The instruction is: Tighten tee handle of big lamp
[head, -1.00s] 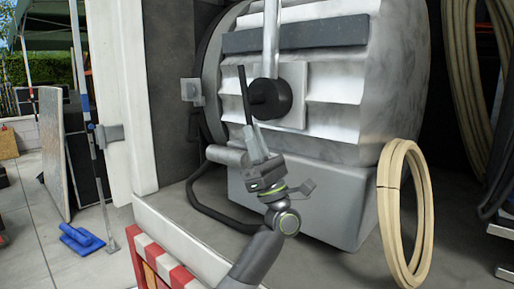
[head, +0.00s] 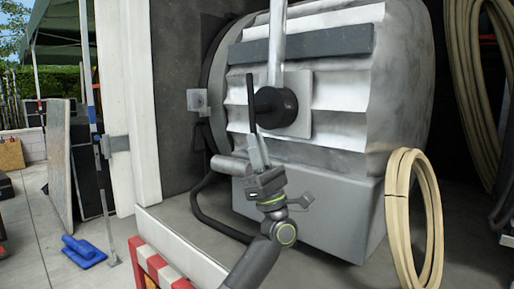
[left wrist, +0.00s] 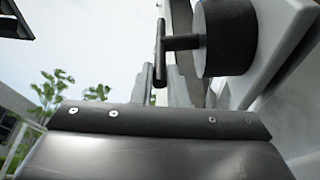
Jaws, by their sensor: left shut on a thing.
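The big lamp (head: 345,95) is a large grey ribbed housing standing in the truck. A black round knob (head: 275,108) sits on its side at a metal upright. The dark tee handle (head: 251,95) is a thin, nearly vertical bar in front of the knob. In the left wrist view, the handle (left wrist: 160,45) joins the black knob (left wrist: 226,38) by a short shaft. My left gripper (head: 258,150) is below the knob, its fingers (left wrist: 160,85) shut around the lower end of the bar. That end is partly hidden by the fingers. My right gripper is out of view.
A coiled beige cable (head: 412,215) stands to the right of the lamp, with more coils (head: 470,100) behind. A white post (head: 128,100) and the truck bed's edge (head: 180,245) are at the left. A dark cable curves across the floor below the lamp.

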